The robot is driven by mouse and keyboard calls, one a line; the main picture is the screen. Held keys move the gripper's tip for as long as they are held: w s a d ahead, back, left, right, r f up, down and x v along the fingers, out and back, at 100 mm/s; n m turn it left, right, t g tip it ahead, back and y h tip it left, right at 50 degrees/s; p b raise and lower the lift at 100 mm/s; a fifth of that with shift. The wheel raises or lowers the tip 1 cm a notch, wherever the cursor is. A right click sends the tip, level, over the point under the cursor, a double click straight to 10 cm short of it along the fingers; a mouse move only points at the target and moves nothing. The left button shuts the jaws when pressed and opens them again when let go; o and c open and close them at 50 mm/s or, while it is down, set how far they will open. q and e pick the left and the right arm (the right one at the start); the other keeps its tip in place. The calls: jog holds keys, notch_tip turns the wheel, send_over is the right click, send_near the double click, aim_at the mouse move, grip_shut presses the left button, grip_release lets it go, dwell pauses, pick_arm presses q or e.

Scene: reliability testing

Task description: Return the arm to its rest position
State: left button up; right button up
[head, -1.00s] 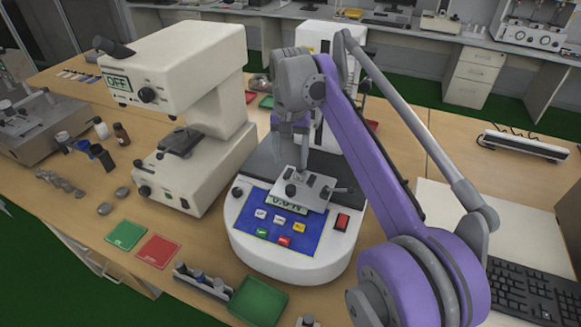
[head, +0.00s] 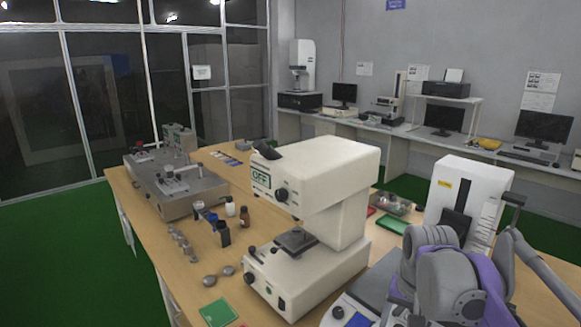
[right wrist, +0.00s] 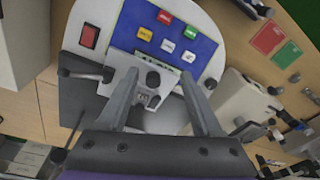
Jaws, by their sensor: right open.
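My right arm (head: 462,275), purple and grey, shows at the lower right of the head view. Its fingertips cannot be made out there. In the right wrist view my right gripper (right wrist: 159,75) is open, its two grey fingers spread apart. It hangs over a white rounded instrument (right wrist: 215,25) with a blue button panel (right wrist: 190,42). A small metal fixture with a dark knob (right wrist: 153,79) shows between the fingers; I cannot tell how far below them it is. Nothing is held. My left gripper is in neither view.
A cream tester reading OFF (head: 320,170) stands left of my arm on the wooden table (head: 185,262). A white upright unit (head: 470,195) stands behind my arm. Small bottles, weights and a green mat (head: 218,313) lie at the left. A wall bench holds monitors.

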jog(key=s+a+f+n+t, duration=0.2)
jog(key=s+f, duration=0.6)
jog(key=s, duration=0.1)
jog(key=s+a+f+n+t, duration=0.1)
jog(key=s+a+f+n, duration=0.2)
jog(key=s+f, duration=0.6)
jog(key=shift+a+t, duration=0.25)
jog(key=shift+t, duration=0.15)
jog(key=shift+r, duration=0.1)
jog(key=shift+c, duration=1.4)
jog(key=shift+s+d, duration=0.15)
